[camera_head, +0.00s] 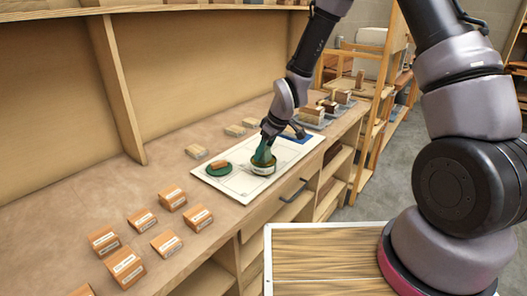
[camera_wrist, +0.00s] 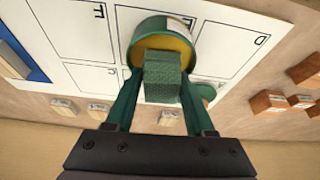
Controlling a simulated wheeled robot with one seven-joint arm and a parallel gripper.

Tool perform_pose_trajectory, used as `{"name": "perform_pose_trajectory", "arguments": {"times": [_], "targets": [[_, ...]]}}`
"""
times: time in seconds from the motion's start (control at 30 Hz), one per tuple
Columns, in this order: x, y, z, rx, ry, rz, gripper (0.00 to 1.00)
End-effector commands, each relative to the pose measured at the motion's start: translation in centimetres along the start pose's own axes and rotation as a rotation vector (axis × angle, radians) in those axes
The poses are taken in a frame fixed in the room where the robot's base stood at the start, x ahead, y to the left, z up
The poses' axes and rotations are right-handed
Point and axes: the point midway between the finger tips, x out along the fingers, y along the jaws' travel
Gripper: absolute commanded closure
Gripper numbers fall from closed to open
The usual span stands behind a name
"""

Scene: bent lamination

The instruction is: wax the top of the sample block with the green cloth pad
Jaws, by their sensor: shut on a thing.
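My gripper (camera_head: 264,152) is over the round tin (camera_head: 263,169) on the white board. In the wrist view its green fingers (camera_wrist: 161,88) are shut on the green cloth pad (camera_wrist: 161,78). The pad is in front of the mouth of the tin (camera_wrist: 168,27), which has a yellow inside. I cannot tell whether the pad touches the wax in it. The brown sample block (camera_head: 219,164) lies on a green disc (camera_head: 209,171) left of the tin. In the wrist view the disc (camera_wrist: 207,91) is partly hidden behind a finger.
The white board (camera_head: 240,193) has marked outlines and a blue patch (camera_head: 298,137) at its far end. Several labelled brown blocks (camera_head: 143,219) stand on the bench at the near left. Pale blocks (camera_head: 196,151) lie behind the board. More samples (camera_head: 312,114) stand at the far right.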

Motion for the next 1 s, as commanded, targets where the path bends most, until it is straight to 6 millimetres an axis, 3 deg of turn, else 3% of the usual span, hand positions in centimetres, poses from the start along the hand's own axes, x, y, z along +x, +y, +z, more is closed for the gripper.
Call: {"name": "perform_pose_trajectory", "arguments": {"times": [1.0], "targets": [[0.75,0.00,0.31,-0.001,0.000,0.000,0.90]]}}
